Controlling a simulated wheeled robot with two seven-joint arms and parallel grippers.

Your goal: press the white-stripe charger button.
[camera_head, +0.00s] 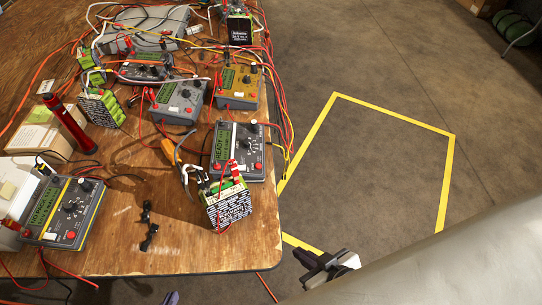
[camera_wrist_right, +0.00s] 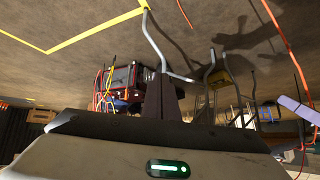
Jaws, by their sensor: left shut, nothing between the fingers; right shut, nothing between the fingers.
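Several chargers with green screens stand on the wooden table in the head view. The grey charger (camera_head: 239,152) near the table's right edge has a lit READY screen and a dark knob; a pale line shows by its screen, but I cannot tell surely that it is the white stripe. A small red button (camera_head: 258,166) shows on its face. My right gripper (camera_head: 325,267) is shut and empty, beyond the table's right edge and low in the picture, apart from the chargers. Its dark fingers also show in the right wrist view (camera_wrist_right: 162,98). My left gripper is not clearly visible.
A yellow-striped charger (camera_head: 62,211) sits front left, and a gold charger (camera_head: 238,88) further back. A battery pack (camera_head: 229,205) stands before the READY charger. Loose wires cross the table (camera_head: 190,262). The floor inside the yellow outline (camera_head: 393,111) is clear.

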